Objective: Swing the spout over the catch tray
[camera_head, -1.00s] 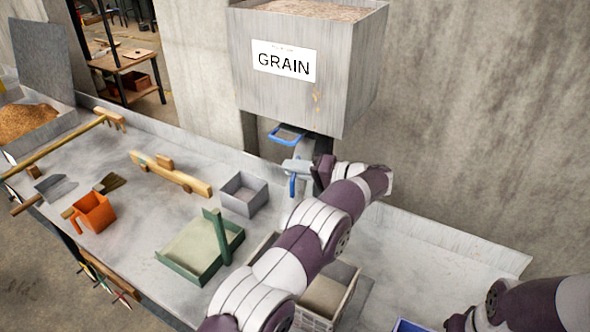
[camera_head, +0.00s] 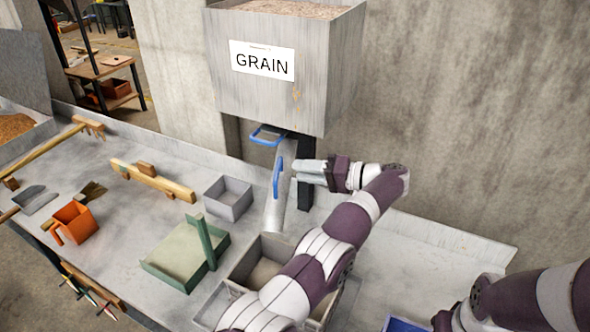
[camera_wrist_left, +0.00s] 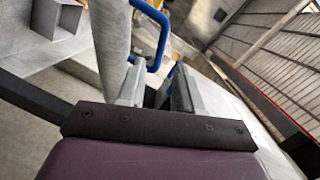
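The spout (camera_head: 283,200) is a pale grey tube under the grain hopper (camera_head: 270,95), slanting down toward the front. Its lower end appears above or just behind a grey open box (camera_head: 240,262); I cannot tell which. A blue handle (camera_head: 277,178) stands on the spout. My left gripper (camera_head: 296,168) is just right of the spout. In the left wrist view, its fingers (camera_wrist_left: 156,88) are parted, and the spout (camera_wrist_left: 112,45) and blue handle (camera_wrist_left: 160,50) lie beyond their tips. A green tray (camera_head: 165,276) with an upright post lies front left. My right gripper is not visible.
A small grey bin (camera_head: 228,207), an orange scoop cup (camera_head: 75,222) and a wooden tool (camera_head: 150,182) lie on the bench to the left. A second blue handle (camera_head: 267,135) is under the hopper. My right arm is at lower right.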

